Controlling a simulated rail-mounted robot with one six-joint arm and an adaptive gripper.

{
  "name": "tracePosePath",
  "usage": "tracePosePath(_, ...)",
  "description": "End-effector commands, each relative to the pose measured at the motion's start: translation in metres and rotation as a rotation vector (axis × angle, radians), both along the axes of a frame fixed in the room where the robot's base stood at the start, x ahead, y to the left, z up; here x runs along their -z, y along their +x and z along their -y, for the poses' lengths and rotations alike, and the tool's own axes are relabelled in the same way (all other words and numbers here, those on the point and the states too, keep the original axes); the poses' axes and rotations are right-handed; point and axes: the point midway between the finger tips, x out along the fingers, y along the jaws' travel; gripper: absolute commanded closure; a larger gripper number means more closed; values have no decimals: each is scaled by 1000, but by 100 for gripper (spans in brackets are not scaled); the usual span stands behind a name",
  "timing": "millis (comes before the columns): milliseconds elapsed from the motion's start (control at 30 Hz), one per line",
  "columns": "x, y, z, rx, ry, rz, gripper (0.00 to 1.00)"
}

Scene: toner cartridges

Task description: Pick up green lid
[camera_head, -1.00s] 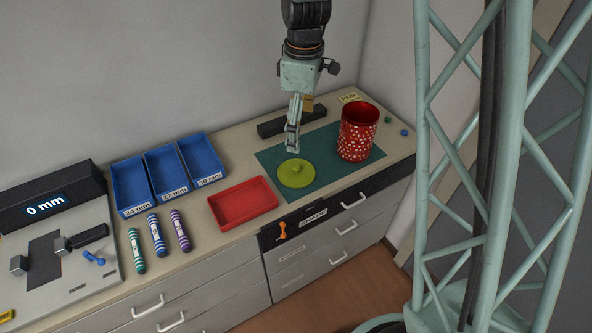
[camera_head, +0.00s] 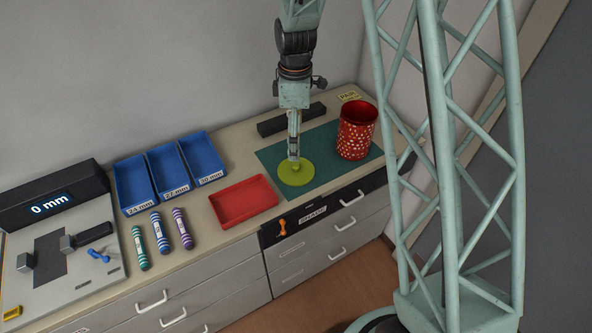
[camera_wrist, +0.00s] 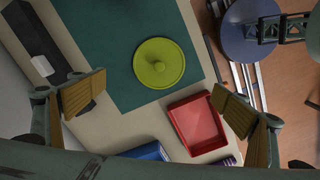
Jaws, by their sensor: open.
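The green lid (camera_head: 297,173) is a flat yellow-green disc with a raised knob, lying on the dark green mat (camera_head: 325,160). In the wrist view the lid (camera_wrist: 158,63) lies beyond the fingers, toward the top of the picture, with its knob in full view. My gripper (camera_head: 293,157) points down above the lid and covers part of it in the head view. In the wrist view my gripper's (camera_wrist: 165,103) fingers are wide apart with nothing between them touching. The red spotted canister (camera_head: 357,131) stands upright and open-topped at the right of the mat.
A red tray (camera_head: 243,202) lies left of the mat. Blue labelled bins (camera_head: 168,172) and several striped cartridges (camera_head: 162,233) are further left, beside a measuring device (camera_head: 60,215). A black bar (camera_head: 291,121) lies behind the mat. Drawers are below the counter's front edge.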

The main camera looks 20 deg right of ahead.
Motion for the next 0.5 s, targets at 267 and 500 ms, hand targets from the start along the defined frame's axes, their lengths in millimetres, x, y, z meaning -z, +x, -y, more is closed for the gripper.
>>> tracePosePath(267,3,0,0,1,0,0,7)
tracePosePath(500,20,0,0,1,0,-2,7)
